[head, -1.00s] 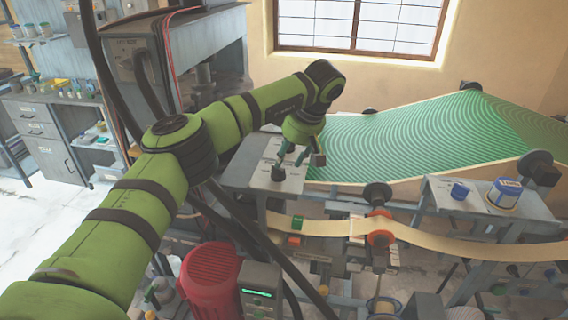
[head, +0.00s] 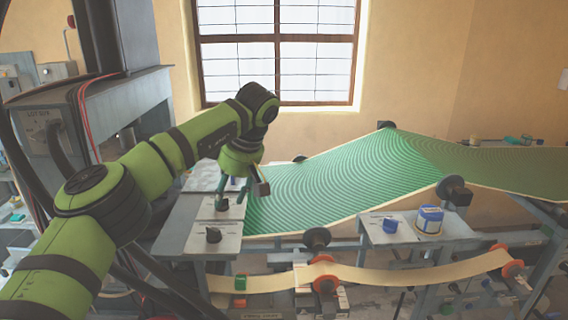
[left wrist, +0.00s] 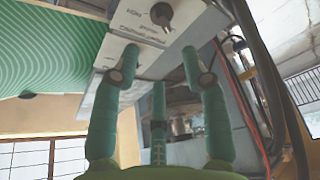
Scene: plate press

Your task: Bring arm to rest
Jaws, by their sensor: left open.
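My left arm (head: 175,152) reaches in from the left, green with black joints. My left gripper (head: 242,195) is open and empty, its green fingers hanging above a grey panel (head: 228,245) with black knobs. The nearest knob (head: 213,235) stands below the fingertips, with a visible gap in the head view. In the left wrist view the fingers of the left gripper (left wrist: 160,62) are spread with nothing between them. A knob (left wrist: 161,13) on the pale plate shows beyond them. My right gripper is in neither view.
A green patterned web (head: 340,185) slopes up right of the gripper. A grey machine frame (head: 150,90) stands behind the arm. The space before the window (head: 277,55) looks open.

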